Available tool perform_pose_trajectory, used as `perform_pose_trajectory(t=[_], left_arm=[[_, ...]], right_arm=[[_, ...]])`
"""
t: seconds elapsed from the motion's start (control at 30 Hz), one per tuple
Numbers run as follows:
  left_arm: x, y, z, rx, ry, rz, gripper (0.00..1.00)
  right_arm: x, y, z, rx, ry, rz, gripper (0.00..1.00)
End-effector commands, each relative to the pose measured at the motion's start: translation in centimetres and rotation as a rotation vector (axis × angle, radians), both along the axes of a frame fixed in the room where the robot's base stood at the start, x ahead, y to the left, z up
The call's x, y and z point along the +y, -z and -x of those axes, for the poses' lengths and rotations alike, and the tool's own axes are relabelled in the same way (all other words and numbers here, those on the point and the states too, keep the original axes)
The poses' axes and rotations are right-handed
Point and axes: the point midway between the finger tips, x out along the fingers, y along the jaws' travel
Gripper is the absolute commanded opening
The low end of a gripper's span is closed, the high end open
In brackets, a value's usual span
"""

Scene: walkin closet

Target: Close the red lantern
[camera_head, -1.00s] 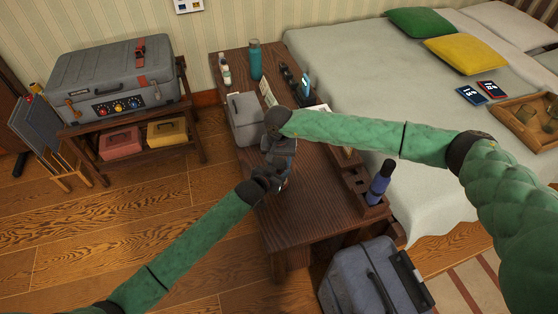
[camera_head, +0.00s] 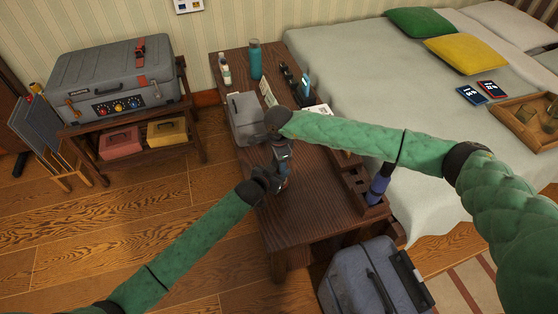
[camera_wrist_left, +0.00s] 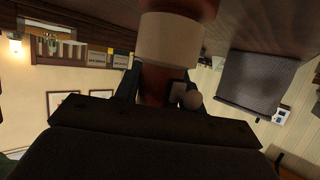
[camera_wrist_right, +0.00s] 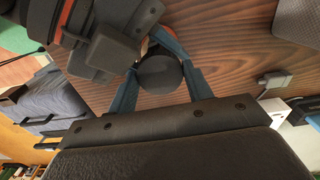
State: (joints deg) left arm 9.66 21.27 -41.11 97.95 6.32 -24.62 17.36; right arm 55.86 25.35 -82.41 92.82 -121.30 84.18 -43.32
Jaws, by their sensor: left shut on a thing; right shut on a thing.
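The red lantern is mostly hidden by my grippers in the head view. In the left wrist view, a reddish-brown body (camera_wrist_left: 156,88) with a cream cylinder (camera_wrist_left: 168,38) sits between the jaws; I take it for the lantern. In the right wrist view, the blue fingers of my right gripper (camera_wrist_right: 160,88) are shut around a dark round cap (camera_wrist_right: 160,72), with a bit of orange-red behind it. My left gripper (camera_head: 274,184) is shut on the lantern, just below my right gripper (camera_head: 282,160). Whether the lantern is closed cannot be told.
A grey case (camera_head: 360,285) stands at the near end.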

Motion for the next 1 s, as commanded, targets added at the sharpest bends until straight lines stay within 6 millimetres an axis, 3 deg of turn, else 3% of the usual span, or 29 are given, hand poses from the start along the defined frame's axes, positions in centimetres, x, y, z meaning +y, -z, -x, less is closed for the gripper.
perform_pose_trajectory(t=[0.23,0.27,0.37,0.73,1.0], left_arm=[[0.0,0.0,0.0,0.000,0.000,0.000,0.00],[0.0,0.0,0.0,0.000,0.000,0.000,0.00],[0.0,0.0,0.0,0.000,0.000,0.000,0.00],[0.0,0.0,0.0,0.000,0.000,0.000,0.00],[0.0,0.0,0.0,0.000,0.000,0.000,0.00]], right_arm=[[0.0,0.0,0.0,-0.001,0.000,0.000,0.23],[0.0,0.0,0.0,-0.001,0.000,0.000,0.54],[0.0,0.0,0.0,-0.001,-0.001,0.000,0.72],[0.0,-0.4,0.0,-0.001,-0.002,0.000,0.72],[0.1,-3.3,0.0,-0.002,-0.003,-0.001,0.72]])
